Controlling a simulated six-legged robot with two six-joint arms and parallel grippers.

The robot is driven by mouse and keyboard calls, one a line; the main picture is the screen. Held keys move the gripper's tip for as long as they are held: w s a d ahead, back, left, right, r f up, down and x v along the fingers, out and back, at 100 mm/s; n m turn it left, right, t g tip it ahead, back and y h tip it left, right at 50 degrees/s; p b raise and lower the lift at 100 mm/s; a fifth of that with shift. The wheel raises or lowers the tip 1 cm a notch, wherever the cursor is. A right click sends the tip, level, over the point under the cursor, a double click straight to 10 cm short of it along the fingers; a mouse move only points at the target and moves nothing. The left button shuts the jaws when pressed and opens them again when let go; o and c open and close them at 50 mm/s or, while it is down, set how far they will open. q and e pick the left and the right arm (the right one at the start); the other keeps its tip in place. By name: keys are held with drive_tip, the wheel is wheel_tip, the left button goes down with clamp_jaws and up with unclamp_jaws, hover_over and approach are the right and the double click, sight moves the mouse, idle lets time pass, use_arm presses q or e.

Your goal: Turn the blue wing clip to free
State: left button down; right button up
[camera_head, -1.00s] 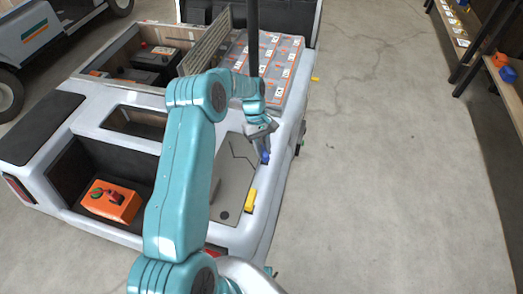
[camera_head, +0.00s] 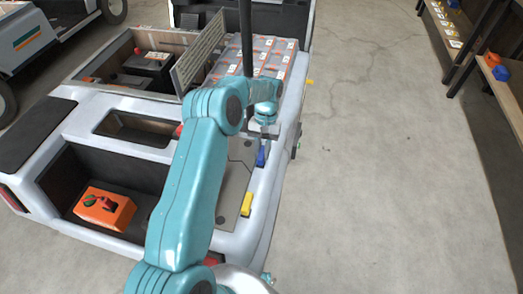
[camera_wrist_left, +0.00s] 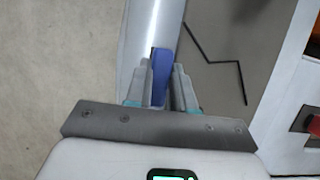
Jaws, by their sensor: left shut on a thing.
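The blue wing clip (camera_head: 261,157) sits at the right edge of the grey panel (camera_head: 236,190) on the white cart. My left gripper (camera_head: 264,140) is over the clip, pointing down. In the left wrist view the blue clip (camera_wrist_left: 161,72) stands between the two fingers of the left gripper (camera_wrist_left: 164,80), which is shut on it. The clip lies roughly in line with the fingers, beside the panel's edge. Its lower part is hidden by the fingers. My right gripper is not in view.
A yellow clip (camera_head: 246,204) sits nearer on the same panel edge. A dark post (camera_head: 246,45) rises behind my arm. The floor (camera_head: 390,180) to the right is clear.

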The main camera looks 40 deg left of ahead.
use_arm(q)
drive_tip(key=shift+s+d+f, duration=0.1)
drive_tip(key=shift+f, duration=0.1)
idle(0.3)
drive_tip(key=c, duration=1)
unclamp_jaws()
drive_tip(key=shift+o, duration=0.2)
drive_tip(key=shift+r, duration=0.1)
drive_tip(key=p+v, duration=0.2)
drive_tip(key=v, duration=1)
drive_tip(key=shift+w, duration=0.2)
